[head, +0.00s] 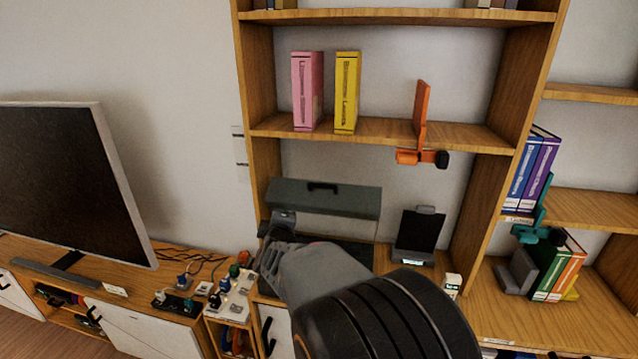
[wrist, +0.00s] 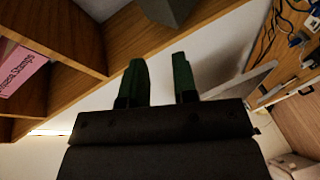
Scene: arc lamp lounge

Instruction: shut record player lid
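The record player stands in the lower bay of the wooden shelf unit. Its grey-green lid (head: 345,200) is raised, with a black handle on its upper part. Part of the dark base (head: 352,249) shows below the lid; my arm hides the rest. My gripper (head: 275,232) is at the left end of the lid, in front of it in the head view. I cannot tell whether it touches the lid. In the wrist view my gripper (wrist: 159,85) has two green-tipped fingers apart, with nothing between them.
A black tablet-like stand (head: 419,238) is right of the player. An orange bracket (head: 420,125) juts from the shelf above, beside pink (head: 307,90) and yellow (head: 346,92) books. A cabinet with a television (head: 65,180) and a cluttered small table (head: 232,300) are left.

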